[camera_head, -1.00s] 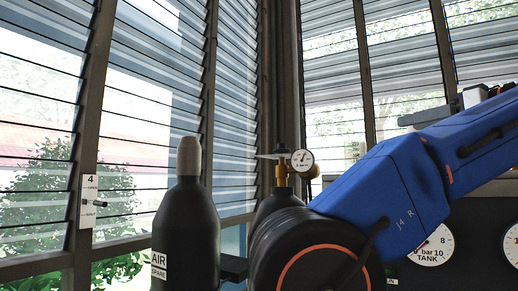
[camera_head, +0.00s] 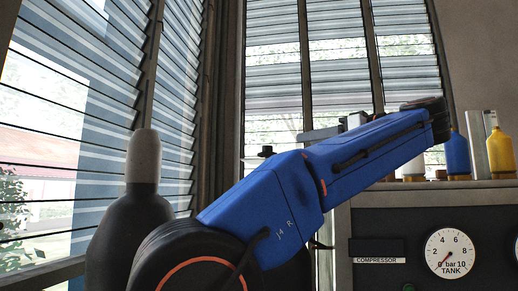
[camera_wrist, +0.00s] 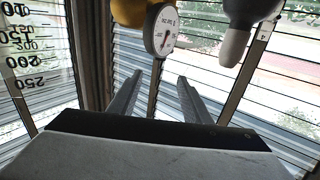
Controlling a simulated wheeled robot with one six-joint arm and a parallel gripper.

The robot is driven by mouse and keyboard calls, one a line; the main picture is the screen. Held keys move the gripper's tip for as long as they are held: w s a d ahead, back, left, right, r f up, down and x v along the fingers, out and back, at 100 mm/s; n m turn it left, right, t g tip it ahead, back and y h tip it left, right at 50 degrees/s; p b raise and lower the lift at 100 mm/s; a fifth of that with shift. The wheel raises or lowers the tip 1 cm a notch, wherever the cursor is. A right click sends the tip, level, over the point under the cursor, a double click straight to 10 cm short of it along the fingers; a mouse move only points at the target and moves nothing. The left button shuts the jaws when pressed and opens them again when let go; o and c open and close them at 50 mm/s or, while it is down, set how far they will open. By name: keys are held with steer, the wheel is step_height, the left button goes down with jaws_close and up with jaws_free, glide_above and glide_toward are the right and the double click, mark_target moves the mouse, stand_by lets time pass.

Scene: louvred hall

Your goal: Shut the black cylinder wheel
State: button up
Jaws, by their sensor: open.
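The small black wheel (camera_head: 267,151) shows just above my blue forearm in the head view. The cylinder and gauge under it are hidden there by my arm. In the wrist view a brass valve body (camera_wrist: 127,10) and its round white gauge (camera_wrist: 163,30) stand at the top edge. The wheel itself is not clear in that view. My gripper (camera_wrist: 160,76) is open, its two grey fingers apart with nothing between them. The fingertips point towards the gauge and valve, apart from them in the picture. In the head view my gripper is mostly hidden behind the arm.
A black spare cylinder (camera_head: 118,240) with a grey cap (camera_head: 143,157) stands at left; its cap also hangs into the wrist view (camera_wrist: 237,45). Louvred windows lie behind. At right are a compressor panel with a tank gauge (camera_head: 450,253) and bottles (camera_head: 457,155) on a ledge.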

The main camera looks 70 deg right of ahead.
mark_target(267, 147)
steer(key=x, duration=1.6)
steer(key=shift+w+d, duration=0.15)
steer(key=shift+w, duration=0.25)
steer(key=shift+c, duration=0.2)
steer(key=c, duration=1)
